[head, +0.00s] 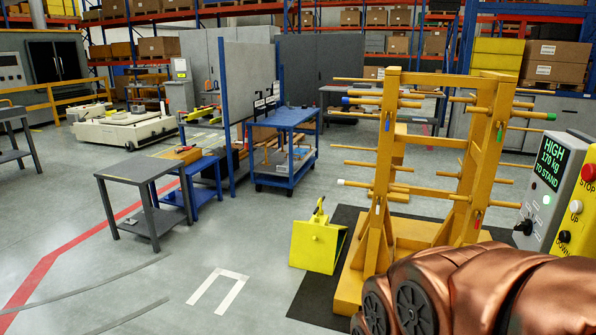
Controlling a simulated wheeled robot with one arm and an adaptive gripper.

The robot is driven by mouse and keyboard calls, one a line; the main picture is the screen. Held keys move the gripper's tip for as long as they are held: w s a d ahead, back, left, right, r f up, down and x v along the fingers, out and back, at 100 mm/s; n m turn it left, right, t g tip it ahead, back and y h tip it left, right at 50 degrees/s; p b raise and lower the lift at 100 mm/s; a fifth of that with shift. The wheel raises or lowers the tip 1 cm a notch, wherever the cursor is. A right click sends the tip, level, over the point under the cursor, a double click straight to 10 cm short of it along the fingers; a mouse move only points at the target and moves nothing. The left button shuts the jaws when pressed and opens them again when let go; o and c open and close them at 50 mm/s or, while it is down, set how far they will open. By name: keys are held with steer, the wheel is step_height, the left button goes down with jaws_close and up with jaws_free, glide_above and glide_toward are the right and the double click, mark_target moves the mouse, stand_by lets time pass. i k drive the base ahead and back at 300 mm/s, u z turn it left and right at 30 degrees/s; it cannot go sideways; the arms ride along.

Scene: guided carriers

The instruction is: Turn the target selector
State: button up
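A grey control box (562,190) stands at the right edge, tilted towards me. Its dark display (551,163) reads "HIGH 170 kg TO STAND" in green. A black knob (523,227), which looks like the selector, sticks out at the box's lower left; its pointer setting is too small to read. A yellow panel beside the display carries a red STOP button (588,173), a white UP button (576,206) and a black DOWN button (565,237). Copper-coloured rounded links with dark discs, apparently my arm, fill the lower right below the box. My gripper is not in view.
A yellow peg rack (430,238) stands on a dark mat left of the control box. A yellow block (318,245) is beside it. A grey table (150,172), a blue cart (284,180) and a pale carrier (122,125) stand farther left. The left foreground floor is clear.

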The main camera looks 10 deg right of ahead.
mark_target(526, 226)
steer(key=z, duration=1.6)
steer(key=i, duration=0.7)
steer(key=u, duration=1.6)
